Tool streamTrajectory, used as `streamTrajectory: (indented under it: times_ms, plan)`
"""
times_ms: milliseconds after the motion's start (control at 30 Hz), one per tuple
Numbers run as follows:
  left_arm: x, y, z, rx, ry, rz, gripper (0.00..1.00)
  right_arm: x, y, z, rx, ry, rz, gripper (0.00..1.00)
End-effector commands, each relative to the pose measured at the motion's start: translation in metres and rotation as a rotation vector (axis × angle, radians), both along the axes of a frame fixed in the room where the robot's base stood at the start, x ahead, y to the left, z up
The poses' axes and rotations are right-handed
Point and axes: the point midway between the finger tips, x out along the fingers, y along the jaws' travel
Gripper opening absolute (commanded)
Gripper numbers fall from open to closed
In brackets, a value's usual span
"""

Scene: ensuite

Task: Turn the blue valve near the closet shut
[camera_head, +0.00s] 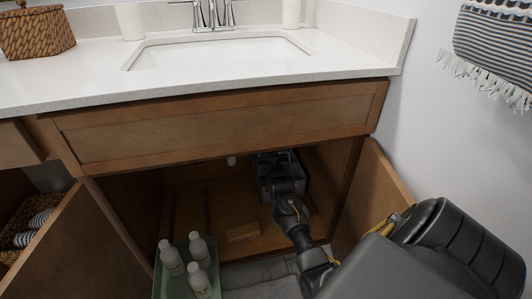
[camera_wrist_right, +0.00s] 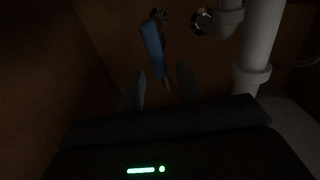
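The blue valve handle (camera_wrist_right: 152,48) shows in the right wrist view as a long lever hanging down from a fitting at the back of the dark cabinet, slightly tilted. My right gripper (camera_wrist_right: 162,76) has its two fingers apart, below the handle. The handle's lower end appears between the fingertips; I cannot tell whether they touch it. In the head view my right arm reaches into the open cabinet under the sink, and the valve is hidden there. My left gripper is in neither view.
A white drain pipe (camera_wrist_right: 260,45) stands right of the valve, beside a round metal fitting (camera_wrist_right: 201,20). An open cabinet door (camera_head: 378,195) is at the right. A green tray (camera_head: 160,281) with white bottles (camera_head: 197,249) stands at the front left of the opening.

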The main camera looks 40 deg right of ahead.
Motion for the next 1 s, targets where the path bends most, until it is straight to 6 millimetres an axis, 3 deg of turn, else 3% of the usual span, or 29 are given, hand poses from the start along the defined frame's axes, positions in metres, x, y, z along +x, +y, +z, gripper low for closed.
streamTrajectory:
  times_ms: [167, 467, 767, 1000]
  plan:
    - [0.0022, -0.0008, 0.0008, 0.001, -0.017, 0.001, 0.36, 0.0131, -0.0067, -0.0003, 0.001, 0.000, 0.000, 0.36]
    - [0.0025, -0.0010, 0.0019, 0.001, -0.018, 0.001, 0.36, 0.0149, -0.0079, 0.0003, 0.000, 0.000, 0.000, 0.36]
    - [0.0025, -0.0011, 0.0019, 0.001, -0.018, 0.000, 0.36, 0.0146, -0.0079, 0.0003, 0.000, 0.000, 0.000, 0.00]
    - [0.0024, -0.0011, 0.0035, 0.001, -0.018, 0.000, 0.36, 0.0142, -0.0092, 0.0008, 0.008, -0.003, -0.001, 0.00]
